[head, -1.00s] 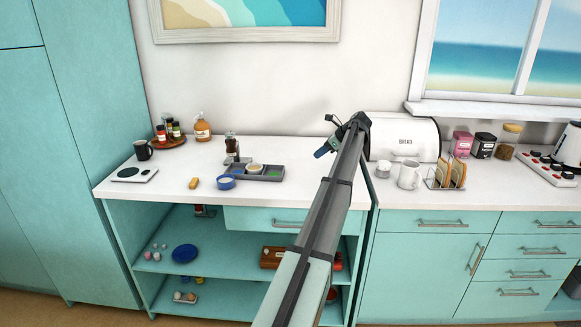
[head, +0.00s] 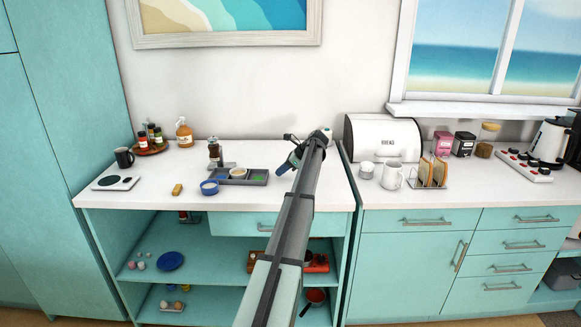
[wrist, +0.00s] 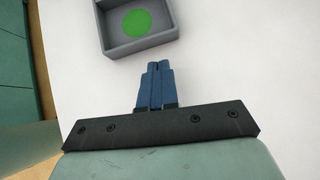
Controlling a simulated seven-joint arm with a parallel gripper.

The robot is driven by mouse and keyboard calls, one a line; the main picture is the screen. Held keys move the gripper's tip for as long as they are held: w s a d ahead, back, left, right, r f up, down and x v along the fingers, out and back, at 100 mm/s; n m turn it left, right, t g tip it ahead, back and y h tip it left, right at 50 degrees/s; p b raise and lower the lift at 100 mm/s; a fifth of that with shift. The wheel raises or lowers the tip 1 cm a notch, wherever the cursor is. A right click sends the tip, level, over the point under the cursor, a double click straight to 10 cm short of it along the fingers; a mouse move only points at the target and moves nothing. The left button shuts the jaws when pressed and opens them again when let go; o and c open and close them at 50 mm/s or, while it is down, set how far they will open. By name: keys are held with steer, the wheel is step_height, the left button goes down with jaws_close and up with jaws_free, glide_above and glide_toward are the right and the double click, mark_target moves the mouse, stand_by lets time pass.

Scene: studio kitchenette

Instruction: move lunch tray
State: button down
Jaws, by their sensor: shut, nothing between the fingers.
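The grey lunch tray (head: 247,183) lies on the white counter, left of my gripper in the head view. A white-and-tan bowl (head: 239,174) sits in its middle and a green round patch (head: 258,177) shows in its right part. In the wrist view, one end of the tray (wrist: 150,47) with the green patch (wrist: 137,23) shows at the top, beyond my fingertips. My gripper (wrist: 157,66) has blue fingers, shut together and empty, apart from the tray in the picture. In the head view my gripper (head: 281,170) is just right of the tray.
A blue bowl (head: 209,188) stands at the tray's left front, with a yellow block (head: 177,189) further left. A dark grinder (head: 215,153) stands behind the tray. A bread box (head: 385,140) and mug (head: 392,177) stand right.

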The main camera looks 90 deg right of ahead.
mark_target(252, 175)
steer(key=shift+w+d, duration=0.15)
steer(key=shift+w, duration=0.55)
steer(key=shift+w+d, duration=0.1)
steer(key=shift+w, duration=0.6)
steer(key=w, duration=0.3)
steer(key=w+d, duration=0.1)
steer(key=w, duration=0.2)
steer(key=w+d, duration=0.1)
steer(key=w, duration=0.3)
steer(key=shift+s, duration=0.1)
